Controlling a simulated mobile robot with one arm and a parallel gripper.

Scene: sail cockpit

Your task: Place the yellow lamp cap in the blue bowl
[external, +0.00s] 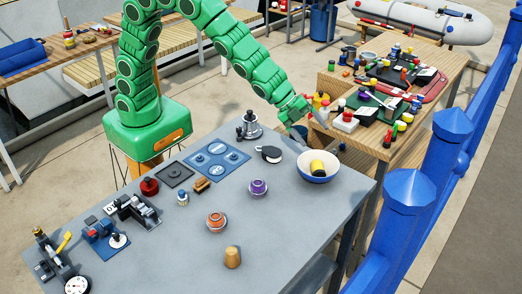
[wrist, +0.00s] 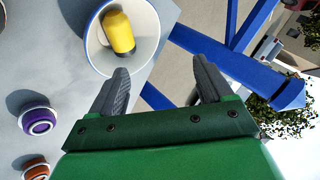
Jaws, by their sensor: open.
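The yellow lamp cap (external: 317,167) lies inside the blue bowl (external: 320,181), which has a white inside and stands near the right end of the grey table. In the wrist view the cap (wrist: 118,32), yellow with a dark end, rests within the bowl's rim (wrist: 146,56). My gripper (external: 311,126) is above and behind the bowl in the external view, apart from both bowl and cap. Its two grey fingers (wrist: 161,68) are spread with nothing between them, just below the bowl in the wrist view.
A purple-ringed piece (external: 258,187) and an orange-ringed piece (external: 216,220) stand left of the bowl. A crowded wooden table (external: 390,150) stands behind, with blue railing posts (external: 405,215) at the right.

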